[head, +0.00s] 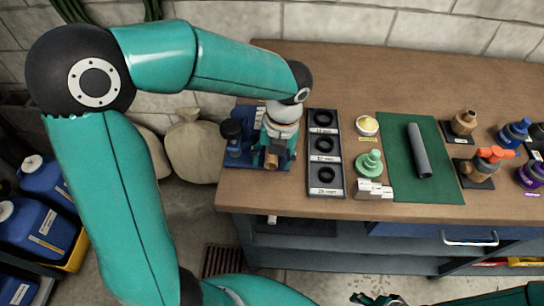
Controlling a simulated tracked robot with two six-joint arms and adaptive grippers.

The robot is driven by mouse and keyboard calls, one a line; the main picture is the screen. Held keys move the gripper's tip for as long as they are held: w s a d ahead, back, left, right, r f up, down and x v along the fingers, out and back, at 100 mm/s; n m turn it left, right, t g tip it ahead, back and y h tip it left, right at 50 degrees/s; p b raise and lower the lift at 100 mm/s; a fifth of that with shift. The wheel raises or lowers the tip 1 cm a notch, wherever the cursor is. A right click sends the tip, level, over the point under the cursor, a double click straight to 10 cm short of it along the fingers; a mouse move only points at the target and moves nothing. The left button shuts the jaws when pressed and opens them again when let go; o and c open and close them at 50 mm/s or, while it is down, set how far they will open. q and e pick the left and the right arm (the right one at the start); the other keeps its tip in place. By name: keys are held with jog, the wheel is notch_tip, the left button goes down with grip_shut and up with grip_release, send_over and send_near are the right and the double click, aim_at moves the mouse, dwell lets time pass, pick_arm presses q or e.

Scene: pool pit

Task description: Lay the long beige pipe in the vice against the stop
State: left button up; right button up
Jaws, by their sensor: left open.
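The blue vice (236,151) stands on a blue base at the left end of the workbench. A short beige-brown pipe end (271,161) shows at the vice, pointing towards the bench's front edge. The rest of the pipe is hidden under my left gripper and wrist, so I cannot tell whether it touches the stop. My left gripper (274,148) is open, right over the pipe at the vice. My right gripper (374,299) shows only in part at the bottom edge, in front of the bench, and its jaws are unclear.
A black tray (325,185) with three dark rings stands just right of the vice. Valves (482,165) stand at the right. The bench's back is clear.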

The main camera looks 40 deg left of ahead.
pick_arm(q)
grip_shut()
grip_release()
jog(key=r, duration=0.4)
jog(key=d+r, duration=0.1)
jog(key=r, duration=0.3)
jog(key=w+r, duration=0.1)
jog(key=r, duration=0.3)
jog(key=shift+d, duration=0.2)
jog(key=shift+f, duration=0.1)
